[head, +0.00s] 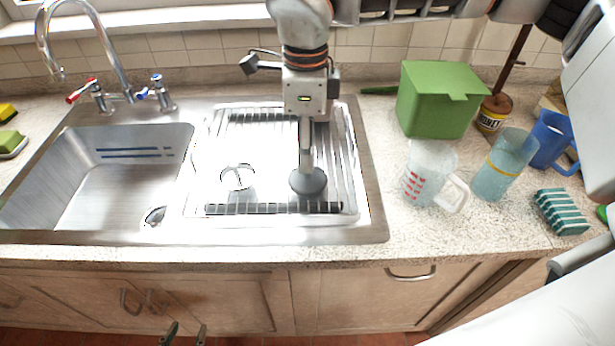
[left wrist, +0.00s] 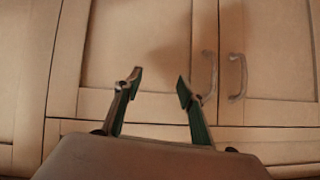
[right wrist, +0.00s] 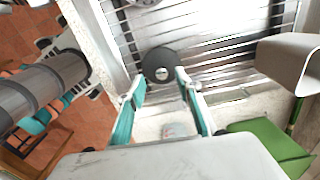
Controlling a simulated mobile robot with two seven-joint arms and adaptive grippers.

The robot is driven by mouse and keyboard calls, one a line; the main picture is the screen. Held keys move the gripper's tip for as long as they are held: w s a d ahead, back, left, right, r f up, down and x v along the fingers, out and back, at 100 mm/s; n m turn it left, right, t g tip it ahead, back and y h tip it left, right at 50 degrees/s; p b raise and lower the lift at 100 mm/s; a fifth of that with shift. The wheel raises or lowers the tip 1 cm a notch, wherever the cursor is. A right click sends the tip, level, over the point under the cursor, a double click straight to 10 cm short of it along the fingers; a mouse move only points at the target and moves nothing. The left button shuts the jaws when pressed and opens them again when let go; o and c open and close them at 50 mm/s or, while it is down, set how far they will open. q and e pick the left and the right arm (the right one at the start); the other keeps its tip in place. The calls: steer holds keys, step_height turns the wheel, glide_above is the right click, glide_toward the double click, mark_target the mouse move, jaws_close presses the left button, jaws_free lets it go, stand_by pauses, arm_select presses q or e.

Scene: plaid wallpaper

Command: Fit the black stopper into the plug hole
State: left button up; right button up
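The black stopper (head: 308,183), a dark round disc with a pale spot at its centre, is over the ribbed drainer to the right of the sink bowl. My right gripper (head: 306,166) is directly above it. In the right wrist view the stopper (right wrist: 160,58) is at the tips of my right gripper (right wrist: 161,78); its fingers are spread, and I cannot tell whether they touch its rim. A bright round fitting (head: 237,178), seemingly the plug hole, is left of the stopper. My left gripper (head: 186,336) is open and empty before the cupboard doors (left wrist: 150,50).
The sink bowl (head: 95,180) and tap (head: 85,50) are at the left. A measuring jug (head: 432,170), a blue tumbler (head: 503,165), a green box (head: 438,100) and a striped sponge (head: 562,211) stand on the right worktop. The drainer (head: 350,160) around the stopper is clear.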

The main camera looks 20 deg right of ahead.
steer(key=f, duration=0.4)
steer(key=shift+d+f, duration=0.2)
steer(key=shift+f, duration=0.2)
jaws_close()
steer(key=shift+r, duration=0.1)
